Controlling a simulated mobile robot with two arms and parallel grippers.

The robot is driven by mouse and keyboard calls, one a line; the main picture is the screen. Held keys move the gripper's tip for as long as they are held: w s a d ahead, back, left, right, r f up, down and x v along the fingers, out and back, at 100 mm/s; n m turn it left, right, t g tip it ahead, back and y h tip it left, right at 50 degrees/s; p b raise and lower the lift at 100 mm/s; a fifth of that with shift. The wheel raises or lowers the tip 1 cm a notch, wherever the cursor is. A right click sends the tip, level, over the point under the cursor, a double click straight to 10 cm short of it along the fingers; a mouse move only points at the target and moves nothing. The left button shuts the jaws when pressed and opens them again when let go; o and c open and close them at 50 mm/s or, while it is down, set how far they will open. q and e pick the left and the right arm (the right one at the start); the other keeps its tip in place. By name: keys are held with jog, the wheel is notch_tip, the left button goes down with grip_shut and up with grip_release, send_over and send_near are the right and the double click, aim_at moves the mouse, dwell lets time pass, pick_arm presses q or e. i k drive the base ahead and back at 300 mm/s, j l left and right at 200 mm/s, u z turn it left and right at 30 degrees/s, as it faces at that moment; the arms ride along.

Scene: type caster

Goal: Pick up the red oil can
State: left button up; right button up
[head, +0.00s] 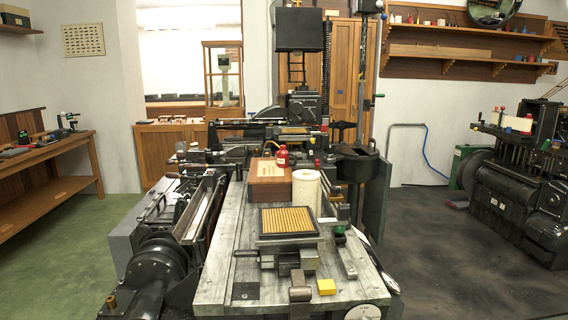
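The red oil can (282,157) is small and shows in the head view near the middle. It stands upright, by the wooden box (269,180) and behind the white roll (306,190). I cannot tell whether it rests on the box or behind it. Its lower part is partly hidden. I cannot make out either of my grippers in the head view.
The type caster's grey bed (222,285) carries a tan gridded plate (288,220) and a yellow block (326,287). Dark machinery lies along its left side. A workbench (45,165) is at far left, another machine (515,190) at right. Open floor (430,240) lies between.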

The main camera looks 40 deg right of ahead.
aim_at(283, 155)
jog(key=i+l+z, duration=0.15)
jog(key=l+z, duration=0.15)
jog(key=l, duration=0.2)
jog(key=i+l+z, duration=0.25)
jog(key=l, duration=0.2)
jog(key=i+l+z, duration=0.3)
jog(key=l, duration=0.15)
jog(key=i+l+z, duration=0.3)
jog(key=k+l, duration=0.15)
jog(key=l, duration=0.25)
jog(key=k+l+u, duration=0.1)
jog(key=l, duration=0.25)
jog(key=l+u, duration=0.35)
jog(key=l, duration=1.05)
jog(key=i+l+u, duration=0.15)
jog(key=i+l, duration=0.15)
jog(key=i+l+u, duration=0.2)
jog(key=l, duration=0.3)
jog(key=i+l+u, duration=0.15)
jog(key=i+l, duration=0.2)
jog(key=l, duration=0.1)
